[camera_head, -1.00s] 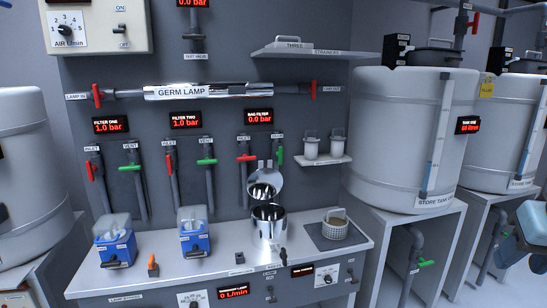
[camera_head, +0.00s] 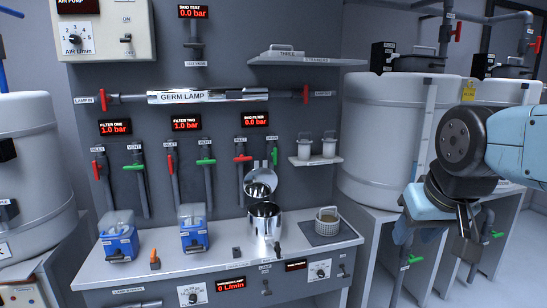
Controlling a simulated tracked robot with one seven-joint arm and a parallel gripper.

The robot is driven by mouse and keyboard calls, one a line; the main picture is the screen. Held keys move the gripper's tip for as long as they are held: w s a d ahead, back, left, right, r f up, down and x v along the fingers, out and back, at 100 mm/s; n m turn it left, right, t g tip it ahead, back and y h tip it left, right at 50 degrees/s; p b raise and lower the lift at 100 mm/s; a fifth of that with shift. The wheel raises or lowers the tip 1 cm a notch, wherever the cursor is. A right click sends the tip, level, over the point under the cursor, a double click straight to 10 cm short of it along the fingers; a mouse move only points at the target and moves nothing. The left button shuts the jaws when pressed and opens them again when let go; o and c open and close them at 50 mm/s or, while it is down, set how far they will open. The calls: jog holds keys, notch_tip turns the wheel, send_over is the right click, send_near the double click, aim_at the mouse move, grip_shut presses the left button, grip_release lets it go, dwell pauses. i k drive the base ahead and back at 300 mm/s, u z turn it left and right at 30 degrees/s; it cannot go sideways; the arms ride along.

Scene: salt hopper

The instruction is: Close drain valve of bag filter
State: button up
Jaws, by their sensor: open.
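The bag filter is an open shiny steel pot (camera_head: 264,222) on the bench, with its round lid (camera_head: 260,184) tilted up behind it. A small dark handle (camera_head: 277,248) stands at the pot's front right foot. It may be the drain valve, but I cannot read its label or tell its setting. Above the pot are a red-handled inlet valve (camera_head: 242,158) and a green-handled vent valve (camera_head: 275,156). The bag filter display (camera_head: 255,120) reads 0.0 bar. My gripper (camera_head: 465,236) is open at the right, in front of the tanks, well apart from the bag filter.
Two blue filter units (camera_head: 119,240) (camera_head: 193,232) stand to the left. A large tank (camera_head: 382,140) stands at the right.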

aim_at(274, 154)
jog(key=u, duration=0.05)
jog(key=i, duration=1)
jog(key=z, duration=0.05)
